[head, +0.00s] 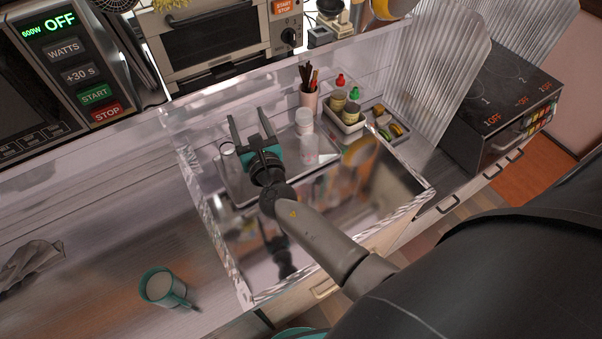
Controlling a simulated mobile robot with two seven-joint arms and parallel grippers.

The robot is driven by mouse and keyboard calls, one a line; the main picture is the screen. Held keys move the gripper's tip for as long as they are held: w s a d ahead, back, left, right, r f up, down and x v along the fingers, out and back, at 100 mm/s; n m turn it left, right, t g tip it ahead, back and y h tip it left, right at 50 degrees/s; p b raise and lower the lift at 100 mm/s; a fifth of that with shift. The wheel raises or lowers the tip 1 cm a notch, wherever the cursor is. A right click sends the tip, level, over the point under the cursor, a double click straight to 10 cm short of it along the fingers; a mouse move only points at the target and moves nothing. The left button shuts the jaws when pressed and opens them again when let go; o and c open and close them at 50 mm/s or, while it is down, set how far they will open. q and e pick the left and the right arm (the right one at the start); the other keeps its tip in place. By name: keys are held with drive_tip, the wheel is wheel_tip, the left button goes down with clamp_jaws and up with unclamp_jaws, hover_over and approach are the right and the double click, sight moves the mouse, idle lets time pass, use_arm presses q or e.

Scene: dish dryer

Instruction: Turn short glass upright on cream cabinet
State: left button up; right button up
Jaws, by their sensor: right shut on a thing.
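My right gripper (247,115) is over the steel tray in the middle of the head view, with its two dark fingers pointing away from me. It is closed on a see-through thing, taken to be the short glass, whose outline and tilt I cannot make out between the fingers. A small clear round shape with a pale rim (227,148) shows just left of the gripper; I cannot tell whether it is a separate glass. The cream cabinet's drawer front (325,287) shows below the glossy top.
A white jar (304,121), a cup of utensils (309,97) and a white bin of bottles (345,121) stand right of the gripper. A teal mug (165,287) stands on the left counter near a crumpled cloth (32,264). A microwave (70,75) and oven (215,40) stand behind.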

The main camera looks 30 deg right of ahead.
idle(0.4)
drive_tip(key=shift+s+d+f, duration=0.1)
drive_tip(key=shift+s+f, duration=0.1)
drive_tip(key=shift+s, duration=0.1)
drive_tip(key=s+n+y+b, duration=0.1)
drive_tip(key=s+y+b, duration=0.1)
drive_tip(key=s+b, duration=1.1)
drive_tip(key=s, duration=0.4)
drive_tip(key=shift+s+d+r+n+y, duration=0.15)
drive_tip(key=shift+s+r+n+y, duration=0.15)
drive_tip(key=shift+s+r, duration=0.1)
